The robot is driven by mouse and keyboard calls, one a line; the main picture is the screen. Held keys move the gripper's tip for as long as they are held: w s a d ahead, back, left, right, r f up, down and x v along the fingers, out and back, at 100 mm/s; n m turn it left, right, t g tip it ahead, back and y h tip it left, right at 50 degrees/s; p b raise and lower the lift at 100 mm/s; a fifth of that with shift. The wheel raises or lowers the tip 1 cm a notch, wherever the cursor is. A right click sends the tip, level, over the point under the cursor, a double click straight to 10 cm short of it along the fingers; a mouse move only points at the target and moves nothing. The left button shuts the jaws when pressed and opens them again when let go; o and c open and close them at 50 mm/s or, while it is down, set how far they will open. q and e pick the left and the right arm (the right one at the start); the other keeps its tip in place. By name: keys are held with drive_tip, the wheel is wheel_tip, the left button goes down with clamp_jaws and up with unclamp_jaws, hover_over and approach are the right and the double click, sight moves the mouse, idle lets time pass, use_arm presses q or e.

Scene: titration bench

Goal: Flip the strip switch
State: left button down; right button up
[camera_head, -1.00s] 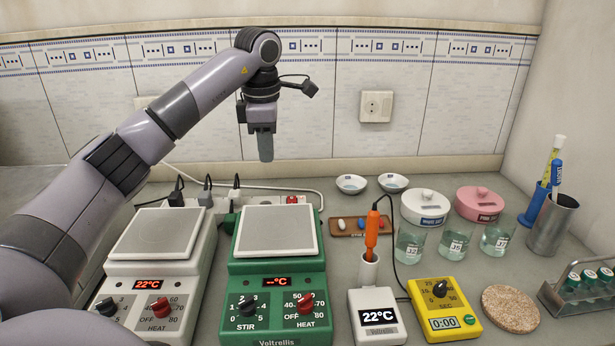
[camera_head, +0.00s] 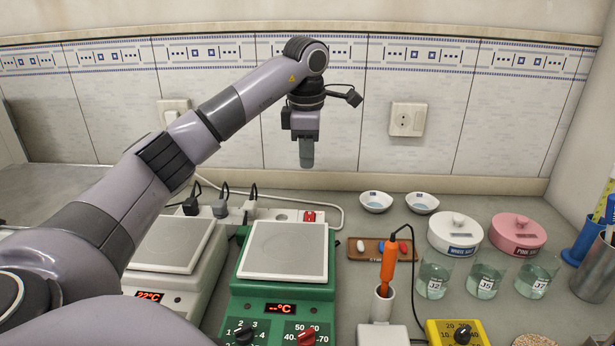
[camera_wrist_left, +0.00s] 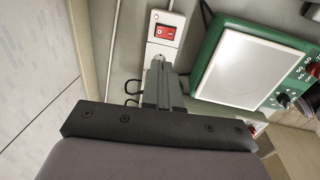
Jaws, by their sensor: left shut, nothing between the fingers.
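The power strip (camera_head: 283,215) lies along the back of the bench behind the two hotplates, with several plugs in it. Its red rocker switch (camera_head: 309,217) is at the strip's right end. In the left wrist view the red switch (camera_wrist_left: 164,32) sits in the white strip end, just beyond my fingertips. My left gripper (camera_head: 306,164) points down with its fingers together and empty, above the switch and apart from it. In the left wrist view the shut fingers (camera_wrist_left: 160,66) appear in line with the strip. Which way the rocker is tipped I cannot tell. My right gripper is not in view.
A green hotplate (camera_head: 280,290) stands in front of the switch, with a grey hotplate (camera_head: 170,255) to its left. An orange probe (camera_head: 389,262), a brown tray (camera_head: 370,250) and beakers stand to the right. The tiled wall is close behind.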

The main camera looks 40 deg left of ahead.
sight(308, 213)
use_arm(q)
drive_tip(key=f, duration=0.4)
drive_tip(key=w+f, duration=0.1)
drive_tip(key=f, duration=0.3)
drive_tip(key=a+f, duration=0.1)
drive_tip(key=f, duration=0.3)
drive_tip(key=shift+w+f, duration=0.15)
drive_tip(key=shift+f, duration=0.25)
